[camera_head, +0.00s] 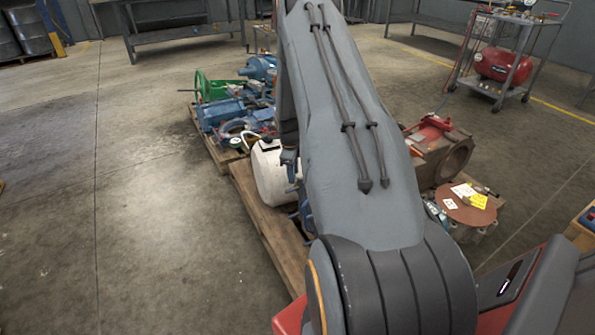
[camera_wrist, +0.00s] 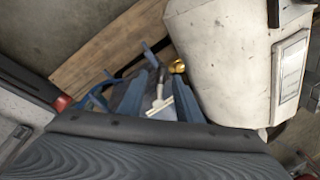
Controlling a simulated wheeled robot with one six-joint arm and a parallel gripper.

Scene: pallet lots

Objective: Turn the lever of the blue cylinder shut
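In the wrist view a blue metal piece (camera_wrist: 132,95) lies low on a wooden pallet (camera_wrist: 92,62). I cannot tell if it belongs to the blue cylinder. A pale metal bar (camera_wrist: 159,102) sticks up in front of it; whether it is the lever is unclear. A round brass fitting (camera_wrist: 177,66) sits just beside it. A dark ribbed part, seemingly mine, fills the bottom of this view. No fingertips show clearly, so the gripper's opening cannot be read. In the head view my arm hides most of this spot; only a little blue (camera_head: 304,212) shows at its left edge.
A white tank (camera_head: 272,175) stands on the pallet (camera_head: 262,215), and fills the right of the wrist view (camera_wrist: 232,60). Blue and green machinery (camera_head: 222,105) is behind. Rusty castings (camera_head: 445,155) lie right of my arm. The floor at left is clear.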

